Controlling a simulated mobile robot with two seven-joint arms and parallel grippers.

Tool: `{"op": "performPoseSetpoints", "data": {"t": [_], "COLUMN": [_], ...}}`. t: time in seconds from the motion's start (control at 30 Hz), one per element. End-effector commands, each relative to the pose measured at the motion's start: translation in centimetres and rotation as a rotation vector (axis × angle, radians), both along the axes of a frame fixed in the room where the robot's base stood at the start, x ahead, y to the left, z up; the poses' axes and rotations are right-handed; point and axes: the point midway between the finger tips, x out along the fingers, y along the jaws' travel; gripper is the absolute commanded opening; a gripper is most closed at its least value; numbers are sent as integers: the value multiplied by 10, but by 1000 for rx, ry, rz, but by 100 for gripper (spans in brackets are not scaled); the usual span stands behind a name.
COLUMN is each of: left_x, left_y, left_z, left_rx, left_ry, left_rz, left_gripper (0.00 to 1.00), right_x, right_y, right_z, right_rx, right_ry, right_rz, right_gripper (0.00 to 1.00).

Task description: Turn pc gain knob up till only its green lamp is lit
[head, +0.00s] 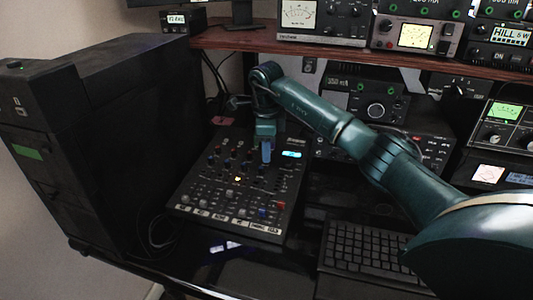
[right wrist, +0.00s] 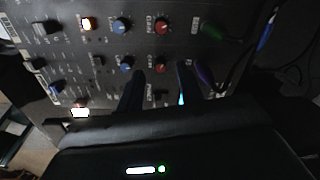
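The mixer panel (head: 193,190) lies on the desk with rows of small knobs. My right gripper (head: 267,158) points down over its upper right part. In the right wrist view its two dark fingers (right wrist: 160,82) are apart, with a small red knob (right wrist: 160,66) showing between and just beyond them; contact cannot be told. A larger red knob (right wrist: 162,25) has a gain label beside it. Blue knobs (right wrist: 121,25) sit left of the red ones. An orange lamp (right wrist: 87,23) is lit; no lit green panel lamp is clear. I cannot tell which knob is the pc gain. My left gripper is out of view.
A keyboard (head: 365,250) lies right of the mixer, and a dark cabinet (head: 100,150) stands left. A wooden shelf (head: 245,41) with radio gear is behind. A small blue display (head: 291,154) glows on the panel beside my gripper. Cables (right wrist: 240,50) run past the panel edge.

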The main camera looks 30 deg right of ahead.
Motion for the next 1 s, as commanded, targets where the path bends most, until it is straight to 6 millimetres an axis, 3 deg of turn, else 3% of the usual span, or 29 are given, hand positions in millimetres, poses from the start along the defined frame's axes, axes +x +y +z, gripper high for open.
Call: {"op": "performPoseSetpoints", "data": {"t": [0.2,0.5,0.93,1.0], "left_x": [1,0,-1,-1], "left_y": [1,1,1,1], "left_z": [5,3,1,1], "left_rx": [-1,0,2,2], "left_ry": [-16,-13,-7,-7], "left_rz": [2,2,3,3], "left_gripper": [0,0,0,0], "right_x": [2,2,2,2], "right_y": [-1,-1,-1,-1], "right_z": [-18,-20,-19,-19], "right_rx": [0,1,1,1], "right_ry": [-1,-2,-2,-2], "right_rz": [-1,0,0,0], "right_gripper": [37,37,1,0]}}
